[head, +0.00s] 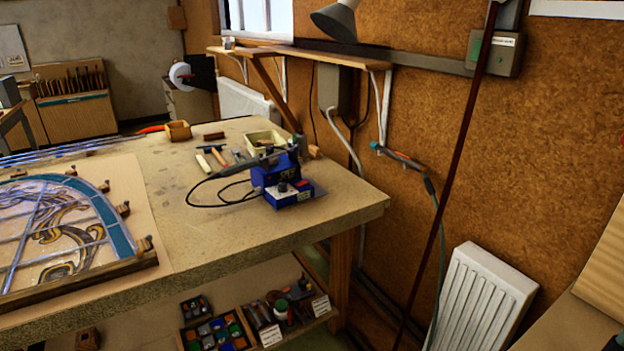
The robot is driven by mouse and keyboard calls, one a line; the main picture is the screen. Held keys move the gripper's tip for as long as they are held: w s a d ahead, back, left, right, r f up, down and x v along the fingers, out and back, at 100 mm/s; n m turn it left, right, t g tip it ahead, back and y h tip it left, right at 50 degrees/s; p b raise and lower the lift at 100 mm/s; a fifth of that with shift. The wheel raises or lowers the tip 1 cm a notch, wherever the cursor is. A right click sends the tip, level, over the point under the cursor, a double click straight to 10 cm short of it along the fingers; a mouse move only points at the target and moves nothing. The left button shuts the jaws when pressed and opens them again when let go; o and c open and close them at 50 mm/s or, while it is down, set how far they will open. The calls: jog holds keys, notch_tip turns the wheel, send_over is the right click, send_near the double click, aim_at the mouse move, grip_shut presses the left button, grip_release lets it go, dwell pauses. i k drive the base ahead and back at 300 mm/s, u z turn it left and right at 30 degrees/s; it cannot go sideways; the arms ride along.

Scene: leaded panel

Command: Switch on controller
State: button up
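A blue box-shaped unit (283,182), which looks like a soldering controller, stands on the workbench near its right end. It has a dark knob on its front and a small reddish patch (305,185) low on the right of its front, perhaps a switch. I cannot tell whether it is on. A soldering iron with a dark handle (238,166) lies at its left, its black cable looping over the bench. My gripper is not in view.
The workbench (225,245) holds a leaded glass panel (60,225) at left and hand tools (212,155) behind. Its front right top is clear. A grey wall box (493,53) with a green button, a dark slanting pole (455,150) and a white radiator (482,300) are at right.

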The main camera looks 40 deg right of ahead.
aim_at(302, 183)
jog(key=z, duration=0.8)
jog(key=k, duration=0.95)
jog(key=u, duration=0.05)
jog(key=i, duration=0.9)
jog(key=z, duration=0.05)
